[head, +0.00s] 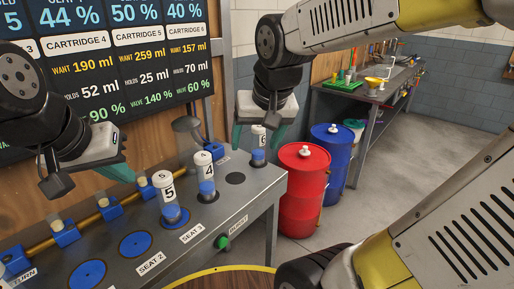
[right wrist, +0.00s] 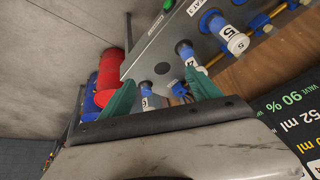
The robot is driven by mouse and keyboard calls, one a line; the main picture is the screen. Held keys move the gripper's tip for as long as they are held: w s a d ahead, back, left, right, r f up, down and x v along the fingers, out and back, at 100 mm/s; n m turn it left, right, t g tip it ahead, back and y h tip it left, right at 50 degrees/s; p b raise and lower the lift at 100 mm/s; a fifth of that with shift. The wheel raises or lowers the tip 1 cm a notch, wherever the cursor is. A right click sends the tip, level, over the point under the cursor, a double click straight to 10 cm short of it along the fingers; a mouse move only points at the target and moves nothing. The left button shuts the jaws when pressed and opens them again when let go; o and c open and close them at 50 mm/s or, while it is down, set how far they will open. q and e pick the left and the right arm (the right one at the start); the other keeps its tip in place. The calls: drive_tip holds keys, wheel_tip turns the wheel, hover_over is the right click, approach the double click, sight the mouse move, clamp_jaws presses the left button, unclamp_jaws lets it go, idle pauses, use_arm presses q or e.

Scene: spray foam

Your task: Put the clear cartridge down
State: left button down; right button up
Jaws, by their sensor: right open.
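A clear cartridge marked 6 (head: 258,141), with a white cap and blue contents low down, stands upright at the right end of the grey bench (head: 262,187). My right gripper (head: 258,137) is open above the bench, a green finger on either side of this cartridge. In the right wrist view, cartridge 6 (right wrist: 147,98) shows between the spread fingers (right wrist: 160,95). Clear cartridge 5 (head: 169,196) stands at a blue ring seat, and clear cartridge 4 (head: 206,176) stands behind it to the right. My left gripper (head: 100,172) hovers left of cartridge 5; its opening is unclear.
Empty blue seats (head: 135,244) lie at the bench's left. A dark round spot (head: 235,178) lies bare near cartridge 6. A green button (head: 222,241) is on the front. Red (head: 304,190) and blue (head: 333,152) drums stand to the right. A display board (head: 130,55) hangs behind.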

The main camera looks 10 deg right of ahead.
drive_tip(key=s+d+n+t+y, duration=0.1)
drive_tip(key=s, duration=0.5)
drive_tip(key=shift+s+d, duration=0.3)
drive_tip(key=shift+s, duration=0.1)
